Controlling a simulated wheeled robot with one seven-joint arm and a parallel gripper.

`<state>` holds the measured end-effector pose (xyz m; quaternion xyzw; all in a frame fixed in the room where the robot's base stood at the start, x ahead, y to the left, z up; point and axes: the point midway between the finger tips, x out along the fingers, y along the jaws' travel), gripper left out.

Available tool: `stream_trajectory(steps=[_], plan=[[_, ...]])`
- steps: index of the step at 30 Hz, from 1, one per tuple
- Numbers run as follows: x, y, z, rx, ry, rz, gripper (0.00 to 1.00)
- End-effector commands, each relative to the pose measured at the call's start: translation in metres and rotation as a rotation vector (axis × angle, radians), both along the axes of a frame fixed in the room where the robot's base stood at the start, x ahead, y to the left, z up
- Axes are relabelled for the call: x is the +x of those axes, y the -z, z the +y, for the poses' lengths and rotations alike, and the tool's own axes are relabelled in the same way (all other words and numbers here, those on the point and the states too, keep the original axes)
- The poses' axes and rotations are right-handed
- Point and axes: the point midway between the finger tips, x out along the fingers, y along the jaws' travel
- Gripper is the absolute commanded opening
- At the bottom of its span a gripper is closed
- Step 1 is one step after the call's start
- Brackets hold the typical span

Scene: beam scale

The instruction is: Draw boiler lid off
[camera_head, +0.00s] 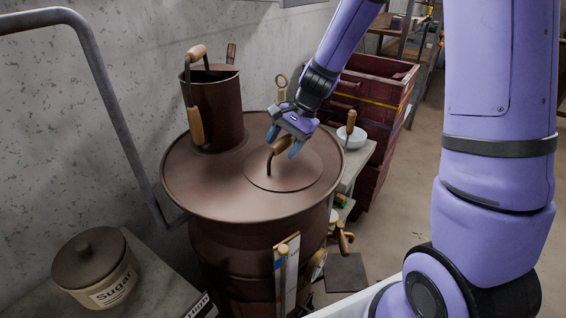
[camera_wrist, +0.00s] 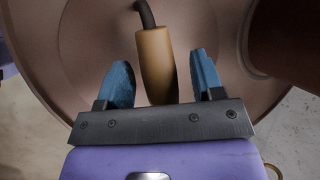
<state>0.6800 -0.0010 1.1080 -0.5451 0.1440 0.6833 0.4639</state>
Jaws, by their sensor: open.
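The boiler (camera_head: 215,186) is a brown metal drum with a broad round top. Its round lid (camera_head: 284,178) lies flat in the right part of that top. The lid has a curved dark handle with a wooden grip (camera_head: 288,146); the grip also shows in the wrist view (camera_wrist: 155,60). My gripper (camera_head: 283,143) is open over the lid. In the wrist view, the blue fingers (camera_wrist: 162,82) stand on either side of the wooden grip, with a gap visible on both sides. The lid's far edge is partly hidden behind my gripper in the head view.
A brown can (camera_head: 218,112) with wooden-gripped handles stands on the boiler top at left. A lidded sugar pot (camera_head: 95,270) is at lower left, near a grey pipe rail (camera_head: 110,100). A white bowl (camera_head: 351,138) and red drawers (camera_head: 372,110) stand at right.

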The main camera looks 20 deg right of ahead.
Motion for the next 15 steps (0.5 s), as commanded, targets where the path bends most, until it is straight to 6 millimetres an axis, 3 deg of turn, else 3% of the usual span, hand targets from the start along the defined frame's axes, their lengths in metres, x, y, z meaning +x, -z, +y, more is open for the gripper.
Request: stream_trajectory(steps=[1,8,9,15], plan=[[0.0001,-0.0001,0.0,0.0,0.0,0.0,0.56],[0.0001,-0.0003,-0.0001,0.0,0.0,0.0,0.04],[0.0001,-0.0003,-0.0001,0.0,0.0,0.0,0.0],[0.0003,-0.0007,-0.0001,0.001,-0.001,-0.001,0.0]])
